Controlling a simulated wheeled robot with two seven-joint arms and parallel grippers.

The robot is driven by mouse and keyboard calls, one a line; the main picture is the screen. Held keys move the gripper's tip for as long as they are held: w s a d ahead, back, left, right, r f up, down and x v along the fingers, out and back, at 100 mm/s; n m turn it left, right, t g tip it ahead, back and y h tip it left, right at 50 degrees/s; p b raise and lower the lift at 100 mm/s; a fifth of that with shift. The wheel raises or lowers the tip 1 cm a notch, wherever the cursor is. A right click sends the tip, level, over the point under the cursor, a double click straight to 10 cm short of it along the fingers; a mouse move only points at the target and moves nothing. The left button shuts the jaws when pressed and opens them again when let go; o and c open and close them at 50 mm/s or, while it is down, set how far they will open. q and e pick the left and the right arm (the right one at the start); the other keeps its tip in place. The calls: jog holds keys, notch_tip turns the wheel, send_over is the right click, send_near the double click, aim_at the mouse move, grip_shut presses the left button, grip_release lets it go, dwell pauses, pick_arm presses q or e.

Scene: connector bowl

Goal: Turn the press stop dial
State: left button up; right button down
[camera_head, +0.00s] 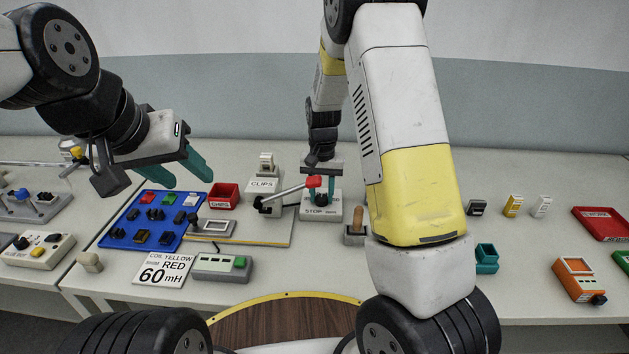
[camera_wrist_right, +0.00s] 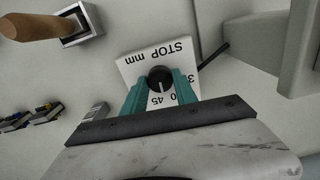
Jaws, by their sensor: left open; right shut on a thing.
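The press stop dial (camera_wrist_right: 160,78) is a round black knob with a white pointer line on a white block (camera_wrist_right: 135,62) marked "STOP mm" with numbers. In the head view the block (camera_head: 318,212) stands at the middle of the bench, right of the press with its red-tipped lever (camera_head: 313,182). My right gripper (camera_wrist_right: 161,88) is shut on the dial, a teal finger on each side of it. In the head view my right gripper (camera_head: 320,186) comes down over the dial and hides part of it. My left gripper (camera_head: 187,174) is open and empty above the blue tray.
The blue tray (camera_head: 118,238) with several small connectors lies left of the press, near a red bin (camera_head: 224,194). A wooden-handled tool (camera_head: 356,232) stands in a holder just right of the dial block.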

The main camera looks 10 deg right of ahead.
aim_at(322, 197)
jog(key=shift+m, duration=1.7)
jog(key=shift+w, duration=0.1)
jog(key=c, duration=1)
grip_release()
jog(key=shift+o, duration=0.2)
jog(key=shift+r, duration=0.1)
notch_tip(322, 197, up, 8)
jog(key=shift+f, duration=0.25)
jog(key=shift+r, duration=0.1)
